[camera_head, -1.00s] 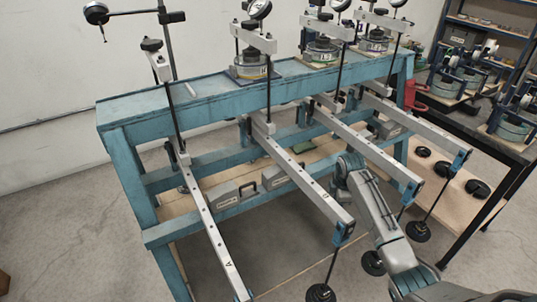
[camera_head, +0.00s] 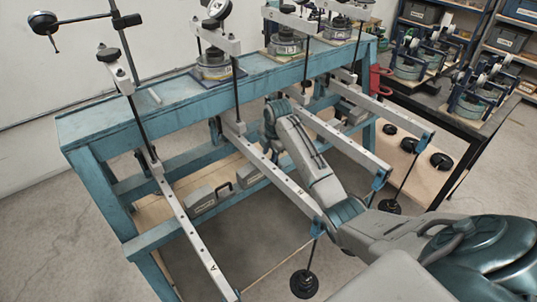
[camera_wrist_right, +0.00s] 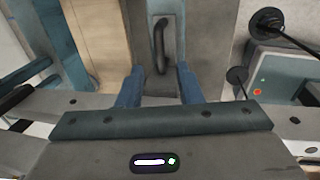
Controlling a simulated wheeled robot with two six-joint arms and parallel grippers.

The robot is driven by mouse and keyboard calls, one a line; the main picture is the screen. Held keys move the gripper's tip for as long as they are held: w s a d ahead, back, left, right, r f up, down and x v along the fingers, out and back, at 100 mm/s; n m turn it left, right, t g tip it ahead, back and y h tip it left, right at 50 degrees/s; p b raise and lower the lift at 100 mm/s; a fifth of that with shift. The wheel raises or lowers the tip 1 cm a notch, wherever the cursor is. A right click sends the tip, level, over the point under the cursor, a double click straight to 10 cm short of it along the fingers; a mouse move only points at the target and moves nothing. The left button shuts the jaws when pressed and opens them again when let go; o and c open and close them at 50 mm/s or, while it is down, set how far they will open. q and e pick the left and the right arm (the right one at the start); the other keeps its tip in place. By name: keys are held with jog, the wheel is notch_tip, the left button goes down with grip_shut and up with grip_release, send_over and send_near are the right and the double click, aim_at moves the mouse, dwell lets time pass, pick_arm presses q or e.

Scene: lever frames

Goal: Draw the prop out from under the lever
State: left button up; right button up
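Long pale levers with holes reach out from the blue frame (camera_head: 150,110). Lever A (camera_head: 195,230) is at the left, and another lever (camera_head: 285,182) runs in the middle. My right arm reaches between the middle levers; its gripper end is at the frame and its fingers are hidden in the head view. In the right wrist view my right gripper (camera_wrist_right: 159,88) is open, with two blue fingers apart. A grey case with a dark handle (camera_wrist_right: 160,50) shows beyond and between the fingers. I cannot pick out the prop. My left gripper is not in view.
Black hanging weights (camera_head: 304,284) hang from lever ends. A dark side table (camera_head: 440,105) with more apparatus is at the right.

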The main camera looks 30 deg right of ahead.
jog(key=shift+w+f, duration=0.15)
jog(key=shift+f, duration=1.15)
grip_shut()
jog(key=d, duration=0.3)
jog(key=d+b, duration=0.1)
jog(key=d, duration=0.3)
jog(key=w+d, duration=0.1)
jog(key=d, duration=0.2)
jog(key=shift+d, duration=0.15)
jog(key=shift+s+d, duration=0.1)
jog(key=shift+d, duration=0.15)
jog(key=shift+a+r, duration=0.15)
grip_release()
